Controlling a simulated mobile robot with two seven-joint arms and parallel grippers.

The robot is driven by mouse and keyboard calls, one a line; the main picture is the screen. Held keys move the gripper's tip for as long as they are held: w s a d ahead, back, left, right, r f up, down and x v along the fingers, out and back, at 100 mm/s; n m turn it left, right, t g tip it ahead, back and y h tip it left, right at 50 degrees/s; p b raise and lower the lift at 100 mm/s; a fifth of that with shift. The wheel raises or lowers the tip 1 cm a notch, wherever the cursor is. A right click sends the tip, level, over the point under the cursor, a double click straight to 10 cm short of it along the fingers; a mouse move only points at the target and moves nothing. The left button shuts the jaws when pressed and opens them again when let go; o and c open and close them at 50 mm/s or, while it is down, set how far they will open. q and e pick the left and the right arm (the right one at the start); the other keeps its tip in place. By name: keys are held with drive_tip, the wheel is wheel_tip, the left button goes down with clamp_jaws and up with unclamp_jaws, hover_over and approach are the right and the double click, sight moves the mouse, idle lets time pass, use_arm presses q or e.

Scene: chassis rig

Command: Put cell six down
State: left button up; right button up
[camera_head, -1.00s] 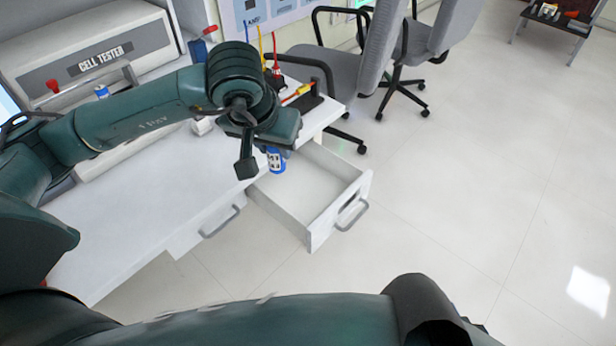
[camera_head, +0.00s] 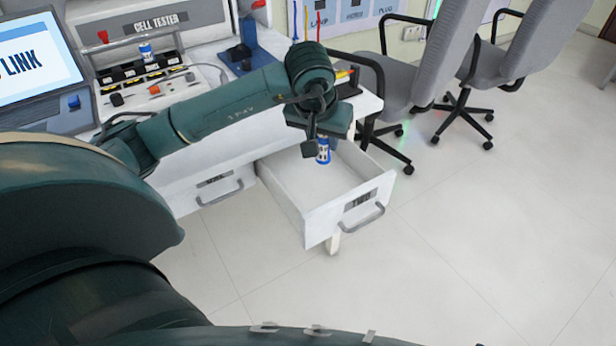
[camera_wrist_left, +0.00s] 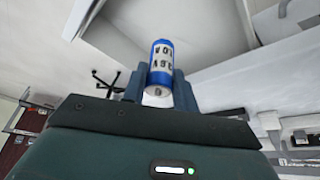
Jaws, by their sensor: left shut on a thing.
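A blue and white cell (camera_head: 323,151) hangs below my left gripper (camera_head: 318,139), over the open drawer (camera_head: 291,201). In the left wrist view the cell (camera_wrist_left: 161,66) stands out between the two fingers of the left gripper (camera_wrist_left: 160,88), which is shut on it. Dark lettering shows on its white band, but I cannot read a number. I cannot tell whether the cell touches the drawer floor. The drawer looks otherwise empty where it shows. My right gripper is not in view.
A cell tester (camera_head: 152,26) with another blue and white cell (camera_head: 146,51) stands on the bench. A laptop (camera_head: 38,75) is at the left. A closed drawer (camera_head: 216,187) is left of the open one. Grey chairs (camera_head: 408,66) stand right of the bench.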

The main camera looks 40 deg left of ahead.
sight(322, 162)
use_arm(q)
wheel_tip(322, 162, down, 5)
drive_tip(key=shift+f+b, duration=0.15)
drive_tip(key=shift+b, duration=0.2)
drive_tip(key=shift+f+b, duration=0.35)
drive_tip(key=shift+f, duration=1.55)
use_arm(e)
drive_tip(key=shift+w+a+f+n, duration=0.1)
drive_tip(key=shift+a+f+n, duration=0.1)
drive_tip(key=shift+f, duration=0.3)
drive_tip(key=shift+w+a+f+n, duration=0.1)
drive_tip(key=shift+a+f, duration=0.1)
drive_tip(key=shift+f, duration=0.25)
use_arm(q)
drive_tip(key=shift+f, duration=0.15)
drive_tip(key=o, duration=1)
drive_tip(key=shift+o, duration=0.2)
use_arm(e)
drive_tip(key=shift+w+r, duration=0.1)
